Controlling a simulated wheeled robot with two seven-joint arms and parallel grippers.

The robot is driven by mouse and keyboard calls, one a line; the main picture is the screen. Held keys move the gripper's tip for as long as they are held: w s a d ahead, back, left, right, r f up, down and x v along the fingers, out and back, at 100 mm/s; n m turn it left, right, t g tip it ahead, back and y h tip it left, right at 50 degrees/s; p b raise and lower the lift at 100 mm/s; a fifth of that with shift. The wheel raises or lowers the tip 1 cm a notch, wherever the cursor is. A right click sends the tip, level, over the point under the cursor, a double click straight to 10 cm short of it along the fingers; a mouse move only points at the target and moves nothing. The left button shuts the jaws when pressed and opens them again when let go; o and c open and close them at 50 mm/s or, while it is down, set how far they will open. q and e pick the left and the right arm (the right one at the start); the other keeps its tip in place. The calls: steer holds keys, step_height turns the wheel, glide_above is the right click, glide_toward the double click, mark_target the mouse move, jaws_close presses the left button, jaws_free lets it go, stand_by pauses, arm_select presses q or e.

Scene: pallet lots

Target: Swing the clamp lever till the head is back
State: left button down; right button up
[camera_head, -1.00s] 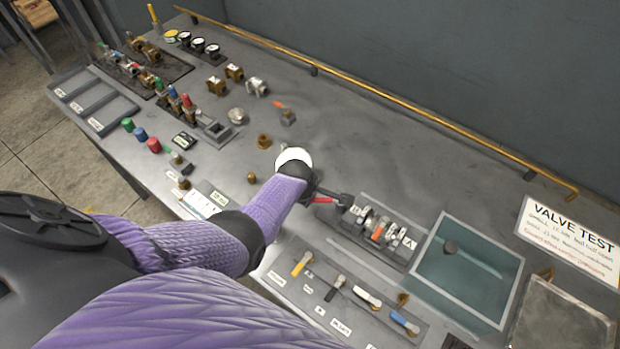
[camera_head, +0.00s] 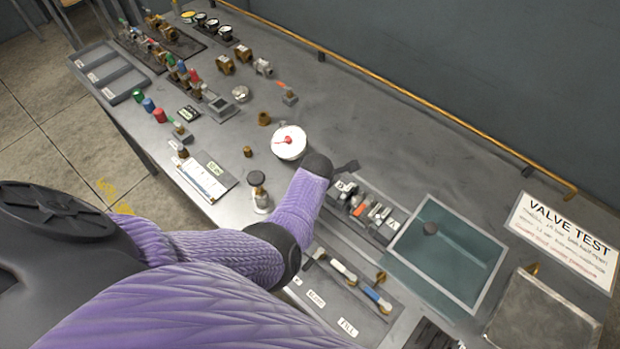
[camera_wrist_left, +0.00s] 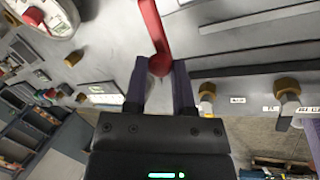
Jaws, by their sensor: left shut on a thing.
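The red clamp lever (camera_wrist_left: 154,30) shows in the left wrist view, with a round red knob at its lower end. My left gripper (camera_wrist_left: 158,82) is shut on the lever at its knob end, one finger on each side. In the head view my left gripper (camera_head: 346,167) is a dark shape past my purple forearm, beside the tray of small parts. The lever is hidden behind my arm there. I cannot make out the clamp head in either view. My right gripper is not in view.
A white gauge (camera_head: 289,142) stands close to my left wrist. A tray of small parts (camera_head: 342,207), a row of coloured-handle valves (camera_head: 343,270) and a glass-topped basin (camera_head: 397,242) lie to the right.

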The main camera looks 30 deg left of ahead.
arm_select(q)
steer(key=shift+s+d+f+n+b, duration=0.15)
steer(key=shift+d+n+b, duration=0.15)
steer(key=shift+d+n, duration=0.25)
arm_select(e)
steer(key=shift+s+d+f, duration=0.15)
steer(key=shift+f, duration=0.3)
arm_select(q)
steer(key=shift+g, duration=0.3)
steer(key=c, duration=0.7)
jaws_free()
steer(key=shift+o, duration=1.3)
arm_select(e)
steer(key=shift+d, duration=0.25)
arm_select(q)
steer(key=shift+a, duration=0.1)
steer(key=p+v, duration=1)
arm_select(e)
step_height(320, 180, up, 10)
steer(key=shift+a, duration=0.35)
